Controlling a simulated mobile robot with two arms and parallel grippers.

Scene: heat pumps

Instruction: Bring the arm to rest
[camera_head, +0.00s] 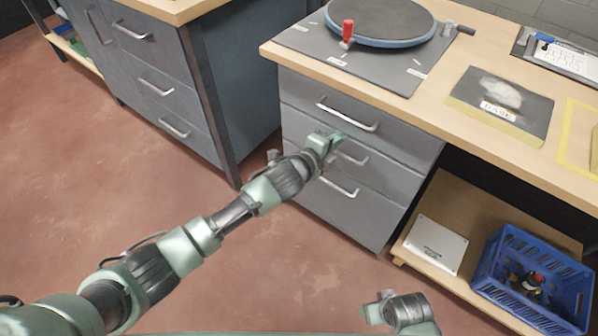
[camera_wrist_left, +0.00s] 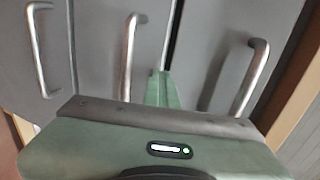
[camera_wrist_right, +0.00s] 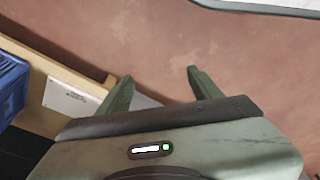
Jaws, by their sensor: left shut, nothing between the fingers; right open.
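My left arm reaches in from the lower left in the head view. Its gripper (camera_head: 336,141) is in front of the grey drawer unit (camera_head: 300,98), close to the middle drawer's handle (camera_head: 352,158). In the left wrist view the left gripper's fingers (camera_wrist_left: 162,88) are together with nothing between them, and handles stand on both sides. I cannot tell whether the fingers touch a handle. My right gripper (camera_head: 376,308) is low at the bottom of the head view. In the right wrist view the right gripper's fingers (camera_wrist_right: 160,88) are apart and empty above the red floor.
The wooden worktop (camera_head: 452,72) carries a round turntable (camera_head: 380,18) with a red knob (camera_head: 348,31). A lower shelf (camera_head: 455,205) holds a white plate (camera_head: 436,245) and a blue crate (camera_head: 510,285). Another grey drawer cabinet (camera_head: 160,60) stands at left. The floor between is clear.

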